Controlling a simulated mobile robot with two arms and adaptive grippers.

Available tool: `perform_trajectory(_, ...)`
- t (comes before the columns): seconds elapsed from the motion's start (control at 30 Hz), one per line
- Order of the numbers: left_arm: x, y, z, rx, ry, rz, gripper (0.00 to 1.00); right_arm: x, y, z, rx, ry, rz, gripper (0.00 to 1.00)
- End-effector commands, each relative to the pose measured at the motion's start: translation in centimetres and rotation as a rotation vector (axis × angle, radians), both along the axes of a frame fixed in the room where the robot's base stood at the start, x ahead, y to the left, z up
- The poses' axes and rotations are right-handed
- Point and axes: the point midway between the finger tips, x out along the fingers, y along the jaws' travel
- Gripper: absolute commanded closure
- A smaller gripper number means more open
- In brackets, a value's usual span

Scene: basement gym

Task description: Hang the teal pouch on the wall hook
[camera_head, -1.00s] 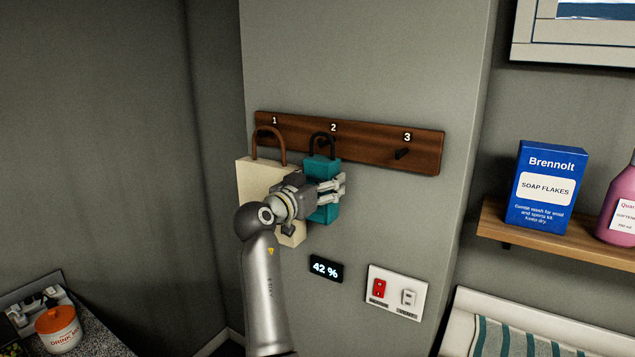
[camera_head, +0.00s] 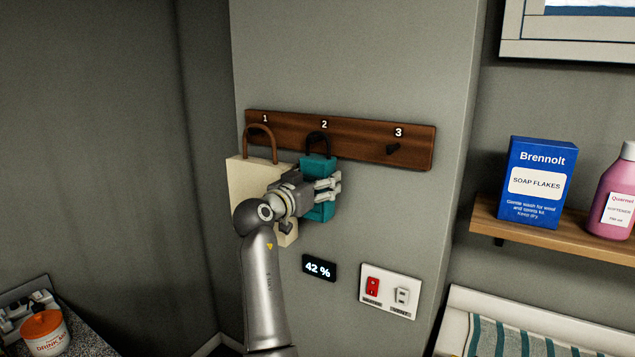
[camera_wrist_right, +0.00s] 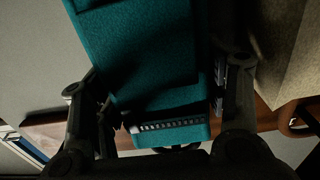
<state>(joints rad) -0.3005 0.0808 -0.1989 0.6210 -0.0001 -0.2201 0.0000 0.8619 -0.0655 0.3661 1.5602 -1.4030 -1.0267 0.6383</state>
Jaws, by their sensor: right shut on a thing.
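The teal pouch (camera_head: 318,172) is upright in front of the wooden hook board (camera_head: 362,145), its dark loop (camera_head: 318,140) at the hook numbered 2. I cannot tell whether the loop is around that hook or only in front of it. My right gripper (camera_head: 326,188) is shut on the pouch's body from the left side. The right wrist view shows the pouch (camera_wrist_right: 140,60) between the fingers. A cream bag (camera_head: 248,180) with a brown handle hangs at hook 1, partly hidden by my right gripper. Hook 3 (camera_head: 394,149) is bare. My left gripper is not in view.
A 42 % display (camera_head: 319,268) and a switch plate (camera_head: 389,291) are on the wall below. A shelf (camera_head: 490,225) at right holds a soap flakes box (camera_head: 536,182) and a pink bottle (camera_head: 612,200).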

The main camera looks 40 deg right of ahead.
Motion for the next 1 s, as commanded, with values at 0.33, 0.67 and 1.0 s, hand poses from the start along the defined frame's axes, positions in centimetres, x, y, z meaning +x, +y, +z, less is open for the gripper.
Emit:
perform_trajectory(0.33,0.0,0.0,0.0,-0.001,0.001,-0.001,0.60,0.0,0.0,0.1,-0.001,0.000,0.000,0.20)
perform_trajectory(0.67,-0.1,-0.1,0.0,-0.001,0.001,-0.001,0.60,0.0,0.0,0.0,0.000,0.000,0.000,0.08)
perform_trajectory(1.0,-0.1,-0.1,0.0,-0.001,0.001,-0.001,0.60,-0.6,2.7,-0.1,0.002,0.001,0.004,0.08)
